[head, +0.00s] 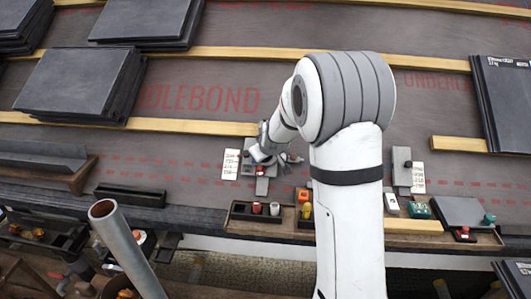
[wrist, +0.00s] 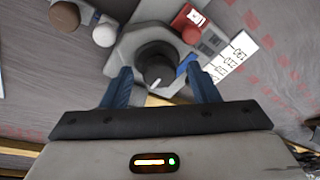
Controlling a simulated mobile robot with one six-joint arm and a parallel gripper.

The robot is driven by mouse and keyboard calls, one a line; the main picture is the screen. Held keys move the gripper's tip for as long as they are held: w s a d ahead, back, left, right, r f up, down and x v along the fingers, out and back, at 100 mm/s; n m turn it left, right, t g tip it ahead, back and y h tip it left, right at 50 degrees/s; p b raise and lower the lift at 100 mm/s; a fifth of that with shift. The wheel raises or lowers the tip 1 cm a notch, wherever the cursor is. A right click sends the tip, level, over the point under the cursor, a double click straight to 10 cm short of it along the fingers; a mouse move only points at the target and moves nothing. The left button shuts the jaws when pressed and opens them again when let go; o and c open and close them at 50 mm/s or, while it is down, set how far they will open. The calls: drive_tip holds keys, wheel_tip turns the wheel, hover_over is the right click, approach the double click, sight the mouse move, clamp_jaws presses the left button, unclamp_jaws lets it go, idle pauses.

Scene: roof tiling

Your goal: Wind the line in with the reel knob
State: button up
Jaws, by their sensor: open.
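A grey device (wrist: 122,62) with a round black knob (wrist: 155,66) fills the upper middle of the wrist view. The knob has a pale pointer mark. My gripper (wrist: 158,74) is open, with one blue finger on each side of the knob; I cannot tell whether either finger touches it. In the head view my gripper (head: 264,156) is over the grey device (head: 262,170), and my arm hides the knob there. I cannot make out a line.
A white card (head: 231,164) lies left of the device. A black tray (head: 255,212) with small caps is in front. Another grey device (head: 402,168) stands at right. Slate stacks (head: 80,82) lie at upper left, and wooden battens (head: 185,126) cross the roof.

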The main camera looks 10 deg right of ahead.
drive_tip(key=shift+r, duration=0.1)
drive_tip(key=p+v, duration=0.2)
drive_tip(key=v, duration=0.5)
drive_tip(key=shift+s+r, duration=0.2)
drive_tip(key=shift+s, duration=0.05)
drive_tip(key=s+r+m+g+p, duration=0.5)
drive_tip(key=s+r+p, duration=2.3)
drive_tip(key=s+r, duration=0.4)
drive_tip(key=shift+r+g, duration=0.4)
drive_tip(key=shift+s, duration=0.1)
